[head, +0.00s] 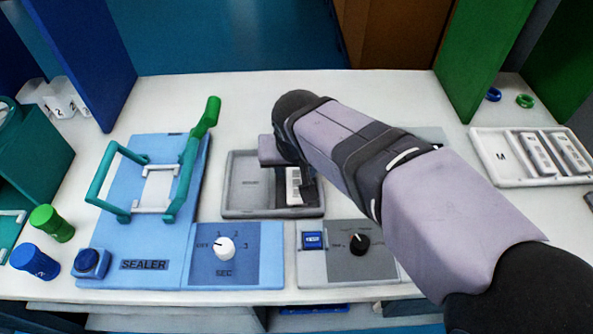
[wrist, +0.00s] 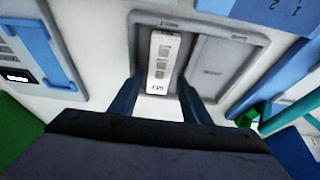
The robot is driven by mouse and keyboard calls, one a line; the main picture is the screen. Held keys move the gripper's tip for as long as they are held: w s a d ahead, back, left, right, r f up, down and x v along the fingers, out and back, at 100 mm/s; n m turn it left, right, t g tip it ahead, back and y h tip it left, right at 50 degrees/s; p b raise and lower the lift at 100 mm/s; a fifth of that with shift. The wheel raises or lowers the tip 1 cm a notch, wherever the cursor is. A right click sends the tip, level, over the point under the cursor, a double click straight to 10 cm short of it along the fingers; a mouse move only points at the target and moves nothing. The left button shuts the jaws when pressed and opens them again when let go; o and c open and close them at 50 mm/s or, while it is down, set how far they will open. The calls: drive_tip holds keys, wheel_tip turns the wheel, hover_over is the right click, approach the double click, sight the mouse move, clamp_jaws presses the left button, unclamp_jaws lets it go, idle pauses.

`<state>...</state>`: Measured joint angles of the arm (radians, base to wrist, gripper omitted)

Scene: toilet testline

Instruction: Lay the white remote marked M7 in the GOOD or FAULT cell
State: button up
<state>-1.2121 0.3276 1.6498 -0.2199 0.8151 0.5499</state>
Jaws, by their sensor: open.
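The white remote marked M7 (wrist: 159,62) lies in one cell of a grey two-cell tray (wrist: 264,41), with its buttons showing in the wrist view. In the head view it is the white piece (head: 293,184) in the tray's right cell, partly covered by my gripper. The tray's other cell (head: 250,190) is empty; its small lettering is too blurred to read surely. My gripper (wrist: 160,92) is open, with one finger on each side of the remote's near end. I cannot tell whether the fingers touch it.
A white tray marked M (head: 491,157) with white remotes stands at the right. A blue sealer (head: 150,235) with a green handle is left of the grey tray. Panels with a white knob (head: 224,248) and a black knob (head: 359,244) lie in front.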

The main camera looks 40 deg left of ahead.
drive_tip(key=v, duration=0.8)
drive_tip(key=w+d+f+m+h+p, duration=0.1)
drive_tip(key=w+d+m, duration=0.1)
drive_tip(key=w+d, duration=0.5)
drive_tip(key=w+d+f+m+h+p, duration=0.1)
drive_tip(key=w+d+f+m+p, duration=0.1)
drive_tip(key=w+d, duration=0.5)
drive_tip(key=d+m, duration=0.1)
drive_tip(key=d, duration=0.4)
drive_tip(key=d+f+m+h, duration=0.1)
drive_tip(key=d, duration=0.5)
drive_tip(key=d+f+m+p, duration=0.1)
drive_tip(key=d, duration=0.4)
drive_tip(key=shift+d+f+m, duration=0.15)
drive_tip(key=shift+m, duration=0.15)
drive_tip(key=s+d+f+m+h+p, duration=0.1)
drive_tip(key=s+d+f+m, duration=0.2)
drive_tip(key=d, duration=0.8)
drive_tip(key=s+d+f+n+g+b, duration=0.25)
drive_tip(key=s+f+b, duration=0.35)
drive_tip(key=s+f, duration=0.35)
wheel_tip(320, 180, up, 16)
drive_tip(key=w+p, duration=0.1)
drive_tip(key=p, duration=1.5)
drive_tip(key=shift+f+m+g+y+p, duration=0.25)
drive_tip(key=shift+m+g+y+p, duration=0.1)
drive_tip(key=shift+m+y+p, duration=0.1)
